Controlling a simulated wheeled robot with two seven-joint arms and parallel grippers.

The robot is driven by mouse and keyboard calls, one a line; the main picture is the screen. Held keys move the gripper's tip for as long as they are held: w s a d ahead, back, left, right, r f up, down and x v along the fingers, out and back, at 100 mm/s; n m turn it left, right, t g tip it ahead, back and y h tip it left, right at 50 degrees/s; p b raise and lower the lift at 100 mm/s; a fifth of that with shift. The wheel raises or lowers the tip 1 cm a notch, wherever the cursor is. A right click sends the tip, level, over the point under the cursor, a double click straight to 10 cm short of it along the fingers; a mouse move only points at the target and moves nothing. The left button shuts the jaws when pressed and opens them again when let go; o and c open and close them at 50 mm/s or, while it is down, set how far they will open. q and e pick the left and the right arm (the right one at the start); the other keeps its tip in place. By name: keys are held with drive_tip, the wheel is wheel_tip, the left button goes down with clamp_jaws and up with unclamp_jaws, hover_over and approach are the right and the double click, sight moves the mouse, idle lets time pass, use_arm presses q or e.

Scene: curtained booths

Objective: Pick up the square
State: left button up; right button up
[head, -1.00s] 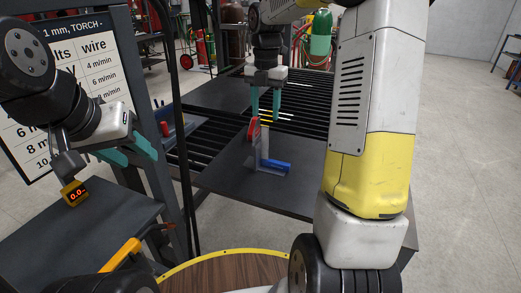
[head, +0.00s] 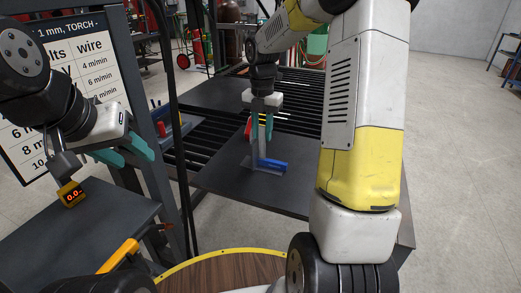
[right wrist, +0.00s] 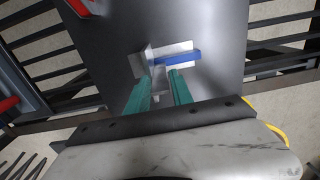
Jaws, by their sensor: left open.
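The square (head: 264,164) is an L-shaped piece with a blue bar and a grey part, on the dark work plate. In the right wrist view its blue bar (right wrist: 182,56) points right and its pale metal part (right wrist: 141,62) shows beside it. My right gripper (head: 262,142) points down at it, teal fingers apart around its upright part. In the right wrist view the fingers (right wrist: 160,86) straddle that part with a gap; contact cannot be made out. My left gripper (head: 130,150) is open and empty, over the side table at the left.
A dark work plate (head: 225,180) lies over black slats (head: 185,155). A red object (head: 248,127) shows beside the right fingers. The side table (head: 95,225) holds a yellow display (head: 71,194). A dark post (head: 150,140) stands between it and the plate.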

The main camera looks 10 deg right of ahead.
clamp_jaws()
idle(1.1)
